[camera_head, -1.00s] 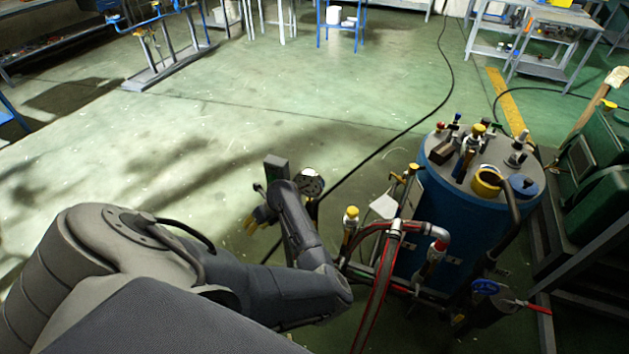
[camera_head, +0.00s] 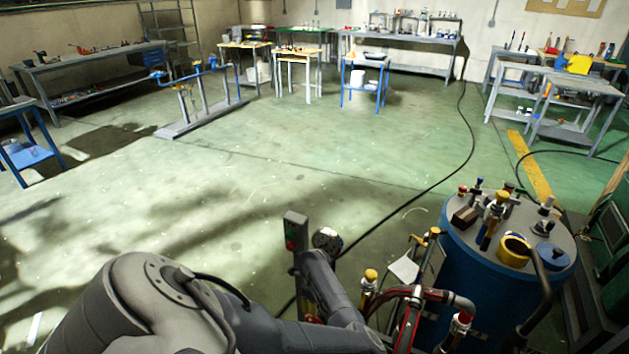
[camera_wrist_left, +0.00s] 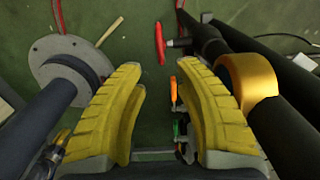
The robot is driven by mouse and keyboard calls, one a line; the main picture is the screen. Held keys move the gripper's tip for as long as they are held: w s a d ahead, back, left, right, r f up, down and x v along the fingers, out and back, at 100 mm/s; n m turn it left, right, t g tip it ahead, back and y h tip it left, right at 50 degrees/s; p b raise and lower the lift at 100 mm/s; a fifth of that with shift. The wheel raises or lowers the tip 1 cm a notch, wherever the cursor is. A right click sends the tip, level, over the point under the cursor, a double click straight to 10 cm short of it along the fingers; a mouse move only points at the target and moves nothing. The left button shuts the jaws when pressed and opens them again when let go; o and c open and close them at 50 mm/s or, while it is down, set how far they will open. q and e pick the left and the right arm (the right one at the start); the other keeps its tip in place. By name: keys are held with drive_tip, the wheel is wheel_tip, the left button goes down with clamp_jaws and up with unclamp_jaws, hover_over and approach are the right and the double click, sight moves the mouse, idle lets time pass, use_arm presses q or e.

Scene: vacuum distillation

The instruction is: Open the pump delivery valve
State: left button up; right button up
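In the left wrist view my left gripper (camera_wrist_left: 165,115) has its two yellow fingers spread apart, with nothing held between them. Beyond the fingers are a red lever handle (camera_wrist_left: 159,43), a small orange handle (camera_wrist_left: 173,90) and a green one (camera_wrist_left: 177,128). I cannot tell which of these belongs to the pump delivery valve. In the head view my left arm (camera_head: 150,305) hides this gripper's fingers. Yellow-capped fittings (camera_head: 370,276) and red-banded piping (camera_head: 425,294) stand right of the arm. My right gripper shows in neither view.
A blue tank (camera_head: 480,265) with fittings on its lid stands at the right. A post with a red button (camera_head: 292,238) and a round gauge (camera_head: 327,239) rise beside my arm. A gold ring (camera_wrist_left: 250,80) on a dark pipe is close to the right finger. Open floor lies beyond.

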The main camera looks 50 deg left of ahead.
use_arm(q)
drive_tip(key=shift+f, duration=4.75)
drive_tip(key=shift+c, duration=0.3)
clamp_jaws()
